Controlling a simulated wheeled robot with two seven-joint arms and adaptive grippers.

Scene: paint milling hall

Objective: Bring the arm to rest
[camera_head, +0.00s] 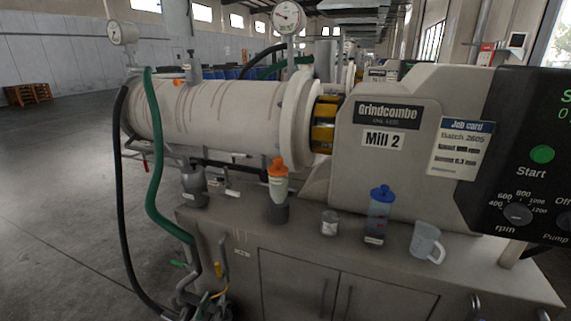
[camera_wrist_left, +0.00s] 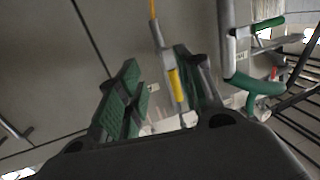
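My left gripper (camera_wrist_left: 156,62) shows in the left wrist view with its two green-padded fingers spread apart, open, and nothing clamped between them. A yellow-handled part (camera_wrist_left: 174,86) with a yellow cable lies beyond and between the fingers; I cannot tell its exact distance. A grey pipe (camera_wrist_left: 229,45) with a green hose end (camera_wrist_left: 258,85) stands to the right of the fingers. In the head view, I cannot clearly make out the left gripper among the pipes and valves at the bottom left. My right gripper is not in view.
The mill (camera_head: 215,108) stands above a grey cabinet (camera_head: 345,275). On its ledge are an orange-topped container (camera_head: 278,180), a small can (camera_head: 329,222), a blue-lidded bottle (camera_head: 380,215) and a clear jug (camera_head: 425,242). A green hose (camera_head: 154,150) hangs at left.

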